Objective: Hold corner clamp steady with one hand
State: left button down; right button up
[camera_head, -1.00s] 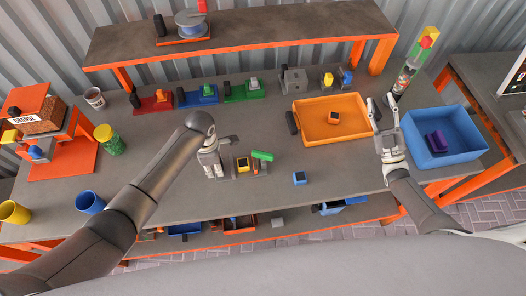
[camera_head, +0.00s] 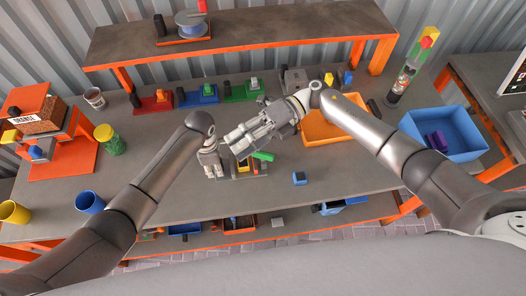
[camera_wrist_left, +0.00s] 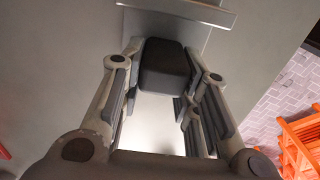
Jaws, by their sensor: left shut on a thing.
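The corner clamp (camera_head: 262,170) appears to be the small grey fixture with a green bar (camera_head: 263,156) and a dark-and-yellow part, on the table in the middle. My right gripper hides part of it in the head view. My left gripper (camera_head: 214,172) is at its left side, low over the table. In the left wrist view a dark block (camera_wrist_left: 165,68) sits between its fingers, with a grey bar beyond. My left gripper is shut on this block, which looks like part of the clamp. My right gripper (camera_head: 232,145) is above the clamp; its finger gap is unclear.
An orange tray (camera_head: 318,132) lies behind my right arm, and a blue bin (camera_head: 459,152) stands at the right. A small blue block (camera_head: 299,178) lies right of the clamp. Red, blue and green fixtures (camera_head: 242,92) line the back. Clear table lies in front.

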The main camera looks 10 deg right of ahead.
notch_tip(320, 180, down, 2)
jog(key=s+f+n+h, duration=0.1)
jog(key=n+h, duration=0.2)
jog(key=h, duration=0.1)
jog(key=n+t+h, duration=0.4)
jog(key=t+h, duration=0.2)
jog(key=h, duration=0.4)
send_near(263, 153)
jog(key=f, duration=0.9)
jog(key=shift+s+a+f, duration=0.15)
jog(key=shift+a+f, duration=0.05)
jog(key=shift+f, duration=0.2)
grip_shut()
